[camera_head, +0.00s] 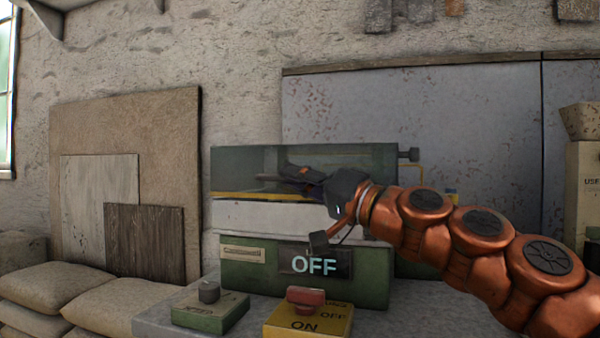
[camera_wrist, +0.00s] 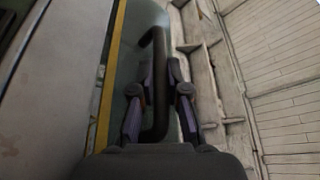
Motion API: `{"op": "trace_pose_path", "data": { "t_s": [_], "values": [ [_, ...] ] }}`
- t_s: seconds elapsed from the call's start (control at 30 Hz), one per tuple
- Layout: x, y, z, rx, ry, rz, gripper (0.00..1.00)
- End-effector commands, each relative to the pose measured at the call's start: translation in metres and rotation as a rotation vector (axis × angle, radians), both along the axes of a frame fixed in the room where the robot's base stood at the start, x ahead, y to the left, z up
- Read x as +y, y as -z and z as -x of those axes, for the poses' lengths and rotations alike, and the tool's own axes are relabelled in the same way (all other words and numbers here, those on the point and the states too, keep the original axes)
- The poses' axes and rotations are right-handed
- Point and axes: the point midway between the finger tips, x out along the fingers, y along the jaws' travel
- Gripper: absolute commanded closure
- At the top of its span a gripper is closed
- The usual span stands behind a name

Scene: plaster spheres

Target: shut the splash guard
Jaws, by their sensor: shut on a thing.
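The splash guard (camera_head: 245,165) is a see-through, green-tinted panel with a yellow strip along its lower edge, on the upper part of a green and white machine. It also shows in the wrist view (camera_wrist: 143,18), with a dark bar handle (camera_wrist: 159,60) standing out from it. My gripper (camera_head: 305,182) is at the front of the guard in the head view. In the wrist view its two fingers (camera_wrist: 160,92) lie on either side of the handle, shut on it. The gripper and wrist hide part of the guard and the handle in the head view.
The machine's green base (camera_head: 235,277) carries a display (camera_head: 314,264) reading OFF. A yellow switch box (camera_head: 308,322) with a red knob and a green box (camera_head: 210,312) with a dark knob stand in front. Sacks (camera_head: 60,291) lie at left. Boards (camera_head: 125,130) lean on the wall.

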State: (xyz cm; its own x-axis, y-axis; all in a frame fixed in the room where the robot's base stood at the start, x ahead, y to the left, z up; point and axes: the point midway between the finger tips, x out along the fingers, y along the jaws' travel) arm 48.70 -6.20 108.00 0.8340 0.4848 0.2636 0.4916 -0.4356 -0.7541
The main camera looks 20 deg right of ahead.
Motion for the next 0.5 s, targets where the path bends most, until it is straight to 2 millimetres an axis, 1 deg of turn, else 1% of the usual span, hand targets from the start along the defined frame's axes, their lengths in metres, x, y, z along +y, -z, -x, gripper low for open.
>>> {"op": "trace_pose_path", "data": {
  "t_s": [0.03,0.2,0.5],
  "values": [
    [-0.0005,0.0044,-0.0005,-0.001,0.000,-0.003,1.00],
    [0.0012,0.0099,-0.0017,0.000,-0.005,-0.002,1.00],
    [0.0015,0.0135,-0.0028,0.005,-0.006,0.003,1.00]
  ]
}}
